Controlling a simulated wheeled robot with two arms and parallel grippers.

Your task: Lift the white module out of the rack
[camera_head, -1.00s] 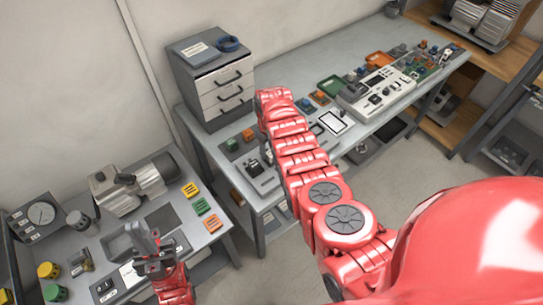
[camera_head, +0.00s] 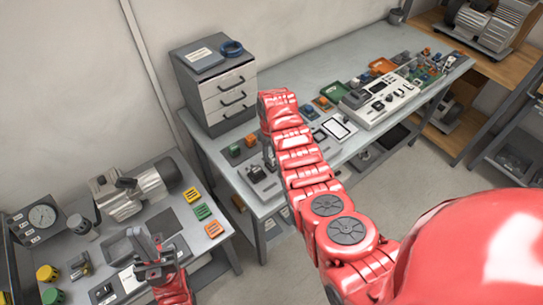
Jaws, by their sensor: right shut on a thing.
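My right arm reaches across the grey bench, its wrist bent down near the drawer cabinet. The right gripper (camera_head: 269,153) shows only as a thin grey part beside the red arm, above a light grey base with a black piece (camera_head: 257,173). It is shut on what I take to be the white module, but the arm hides the module and most of the jaws. I cannot make out the rack clearly. My left gripper (camera_head: 152,251) is over the left bench, its grey fingers pointing up; whether they are apart is unclear.
A drawer cabinet (camera_head: 222,94) stands behind the right wrist. Green and orange blocks (camera_head: 242,146) sit in front of it. A white instrument (camera_head: 382,101) and small parts are farther right.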

